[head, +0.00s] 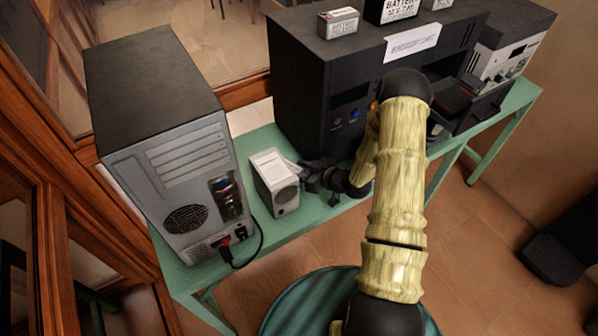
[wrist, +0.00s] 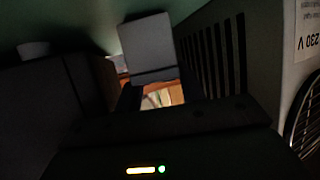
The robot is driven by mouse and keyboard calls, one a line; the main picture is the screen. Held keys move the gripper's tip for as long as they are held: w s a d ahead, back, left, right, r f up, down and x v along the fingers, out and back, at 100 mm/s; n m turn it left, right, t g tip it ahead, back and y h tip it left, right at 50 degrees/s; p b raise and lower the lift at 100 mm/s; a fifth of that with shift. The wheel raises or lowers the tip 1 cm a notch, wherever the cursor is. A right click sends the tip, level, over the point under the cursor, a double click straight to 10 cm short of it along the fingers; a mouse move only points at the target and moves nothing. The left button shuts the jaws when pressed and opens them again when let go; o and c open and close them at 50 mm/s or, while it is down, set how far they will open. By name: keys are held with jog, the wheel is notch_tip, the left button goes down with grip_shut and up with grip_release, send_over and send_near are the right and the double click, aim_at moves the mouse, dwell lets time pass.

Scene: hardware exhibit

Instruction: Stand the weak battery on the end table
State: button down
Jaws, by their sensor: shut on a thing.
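My gripper (head: 314,178) is low over the green table (head: 253,226), just right of a small pale box with a round grille. In the wrist view my gripper (wrist: 157,90) is shut on a plain light grey block (wrist: 148,42). No label shows on the block, so I cannot tell whether it is the weak battery. In the head view my gripper mostly hides it. Labelled batteries stand on the black machine: one at the left (head: 338,22) and a larger one (head: 392,10); their charge cannot be read.
The pale box (head: 276,182) has side vents in the wrist view (wrist: 215,50), close beside the block. A tall grey computer tower (head: 170,145) stands at left with a cable. The black machine (head: 310,85) rises behind my gripper. A narrow front strip of the table is bare.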

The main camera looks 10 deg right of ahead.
aim_at(301, 172)
notch_tip(301, 172, up, 2)
jog(key=shift+r+b, duration=0.25)
jog(key=shift+b, duration=0.1)
jog(key=shift+s+d+r, duration=0.1)
jog(key=shift+r, duration=0.2)
jog(key=s+d+b, duration=0.3)
jog(key=s+d, duration=0.8)
jog(key=s, duration=0.2)
jog(key=shift+s+d, duration=0.25)
jog(key=shift+s+f, duration=0.1)
